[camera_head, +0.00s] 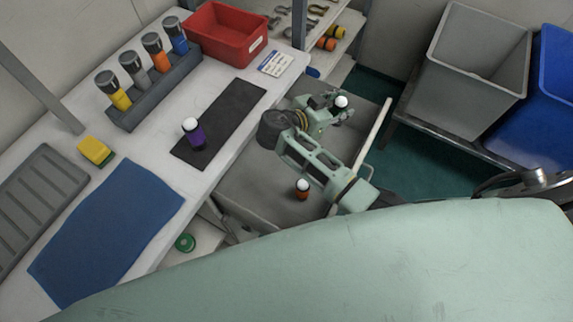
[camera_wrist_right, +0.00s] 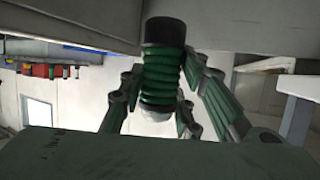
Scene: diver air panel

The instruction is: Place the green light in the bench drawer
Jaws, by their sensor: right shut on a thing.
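The green light (camera_wrist_right: 163,72) has a ribbed green body, a black end and a white dome. It is between the fingers of my right gripper (camera_wrist_right: 165,100). In the head view my right gripper (camera_head: 335,107) is above the far part of the open bench drawer (camera_head: 262,187), and the light's white dome (camera_head: 341,102) shows there. The gap between light and drawer floor is hard to judge. My left gripper is not in view.
A purple light (camera_head: 195,134) stands on a black mat (camera_head: 242,104) on the bench. A rack (camera_head: 160,95) of several coloured lights, a red bin (camera_head: 225,35), a blue cloth (camera_head: 108,230) and a yellow sponge (camera_head: 95,151) are also there. Grey (camera_head: 465,75) and blue bins (camera_head: 550,90) stand right.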

